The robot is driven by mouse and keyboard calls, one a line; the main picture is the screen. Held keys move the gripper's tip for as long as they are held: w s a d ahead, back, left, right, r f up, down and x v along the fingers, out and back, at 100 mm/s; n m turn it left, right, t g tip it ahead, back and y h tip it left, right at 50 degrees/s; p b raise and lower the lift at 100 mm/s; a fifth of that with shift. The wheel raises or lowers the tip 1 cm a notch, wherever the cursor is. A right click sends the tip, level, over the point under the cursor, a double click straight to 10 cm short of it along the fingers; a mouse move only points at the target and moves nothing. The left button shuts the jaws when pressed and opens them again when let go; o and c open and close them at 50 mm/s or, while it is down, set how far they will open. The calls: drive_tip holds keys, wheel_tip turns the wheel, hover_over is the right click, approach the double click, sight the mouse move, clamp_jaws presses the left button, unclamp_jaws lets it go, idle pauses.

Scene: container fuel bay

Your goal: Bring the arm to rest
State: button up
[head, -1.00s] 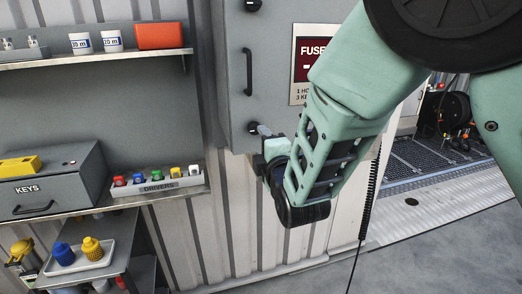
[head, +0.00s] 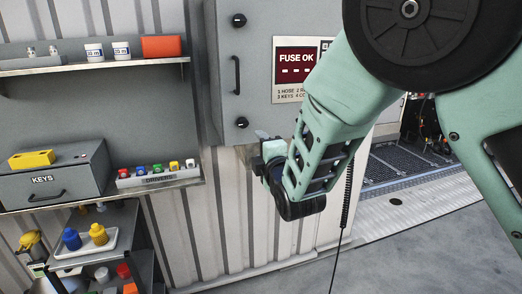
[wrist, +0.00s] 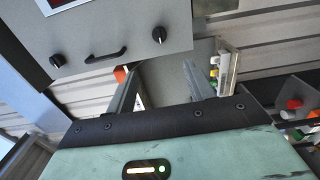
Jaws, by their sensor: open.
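My gripper (head: 264,143) is in front of the corrugated wall, just below the grey cabinet, at the end of my green arm. In the wrist view my gripper (wrist: 160,85) has its two grey fingers spread apart with nothing between them. The fingers are partly hidden in the head view by the wrist. The arm is raised and bent, and it covers part of the sign at the cabinet's right.
The grey cabinet (head: 225,75) has a handle and knobs. A shelf holds the KEYS box (head: 55,180) and the DRIVERS rack (head: 158,178). Below, a cart (head: 105,225) carries a white tray (head: 85,248) with blue and yellow items.

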drive_tip(key=s+d+f+m+g+b, duration=0.1)
drive_tip(key=s+f+m+g, duration=0.4)
drive_tip(key=s, duration=0.4)
drive_tip(key=s+d+f+m+g+b, duration=0.1)
drive_tip(key=s+f+m+g, duration=0.1)
drive_tip(key=s+m+g, duration=0.5)
drive_tip(key=s+d+g+h, duration=0.2)
drive_tip(key=s+d, duration=0.2)
drive_tip(key=s, duration=0.7)
drive_tip(key=s+d+f+m+g+h+b, duration=0.1)
drive_tip(key=s+d, duration=0.4)
drive_tip(key=s, duration=0.6)
drive_tip(key=shift+f+m+g+h, duration=0.15)
drive_tip(key=shift+m+g+h, duration=0.15)
drive_tip(key=shift+g+h, duration=0.65)
drive_tip(key=shift+g+y, duration=0.25)
